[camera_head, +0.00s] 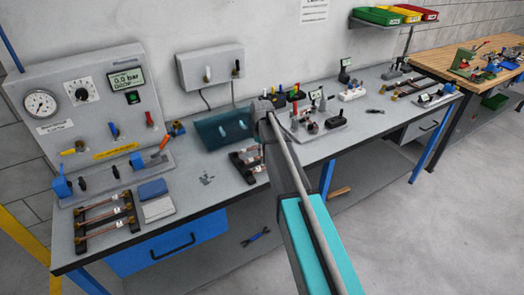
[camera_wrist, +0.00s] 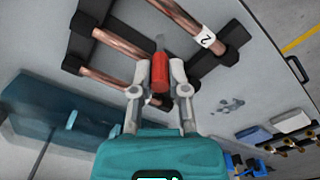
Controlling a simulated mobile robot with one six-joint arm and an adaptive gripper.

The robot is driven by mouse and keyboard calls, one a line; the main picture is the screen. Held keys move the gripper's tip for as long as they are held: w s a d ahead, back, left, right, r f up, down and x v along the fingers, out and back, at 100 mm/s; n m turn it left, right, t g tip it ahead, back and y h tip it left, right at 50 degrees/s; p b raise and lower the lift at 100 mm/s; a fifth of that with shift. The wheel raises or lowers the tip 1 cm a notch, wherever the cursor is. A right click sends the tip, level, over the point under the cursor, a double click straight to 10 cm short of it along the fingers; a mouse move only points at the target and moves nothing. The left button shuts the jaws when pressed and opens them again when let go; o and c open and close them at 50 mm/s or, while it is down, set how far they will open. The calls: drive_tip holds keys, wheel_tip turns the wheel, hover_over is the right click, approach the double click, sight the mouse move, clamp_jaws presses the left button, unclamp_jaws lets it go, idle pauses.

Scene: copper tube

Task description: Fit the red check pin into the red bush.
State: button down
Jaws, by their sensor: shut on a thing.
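The red check pin (camera_wrist: 160,73) is a short red cylinder with a grey tip, seen in the wrist view. My gripper (camera_wrist: 159,80) is shut on it, one grey finger on each side. The pin's tip points toward a dark rack with copper tubes (camera_wrist: 112,77); I cannot tell the gap between them. In the head view my arm hides the gripper and pin. I cannot make out the red bush for certain in either view. A dark block with small coloured pieces (camera_head: 292,96) stands on the bench beyond my arm.
The copper-tube rack shows partly beside my arm (camera_head: 246,163). A dark teal panel (camera_head: 222,127) stands to its left. Another tube rack (camera_head: 103,222) and blue and white blocks (camera_head: 153,189) lie further left.

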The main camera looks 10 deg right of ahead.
drive_tip(key=shift+f+b, duration=0.35)
drive_tip(key=shift+f, duration=0.05)
drive_tip(key=c, duration=0.6)
unclamp_jaws()
drive_tip(key=shift+c, duration=0.2)
drive_tip(key=shift+r, duration=0.1)
wheel_tip(320, 180, up, 13)
drive_tip(key=p, duration=1.3)
drive_tip(key=s+m, duration=1.1)
drive_tip(key=s, duration=1.6)
drive_tip(key=shift+a, duration=0.2)
drive_tip(key=shift+s, duration=0.1)
